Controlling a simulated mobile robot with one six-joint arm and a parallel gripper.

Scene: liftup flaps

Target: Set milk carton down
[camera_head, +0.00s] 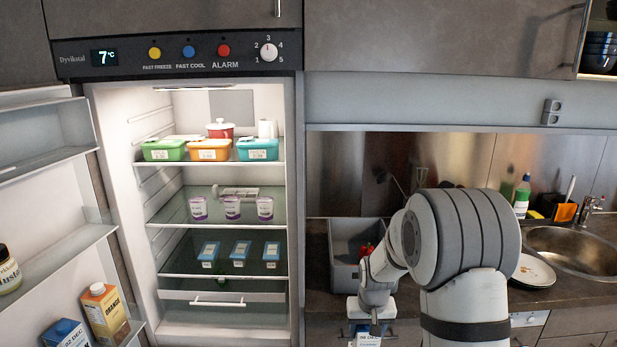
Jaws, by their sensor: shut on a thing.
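My gripper (369,328) is low in the picture, in front of the counter and right of the open fridge. It is shut on a blue-and-white thing with a printed label, taken to be the milk carton (367,341). Only its top shows; the bottom edge of the picture cuts off the rest. I cannot see what is under it. Another blue-and-white carton (65,333) stands in the low fridge door shelf at the far left, beside a yellow orange carton (105,312).
The fridge is open, with tubs (208,150), cups (232,208) and blue packs (240,252) on its shelves (180,268). A grey crate (345,240) with something red stands on the counter behind my arm. A plate (533,272) and sink (575,250) are at right.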

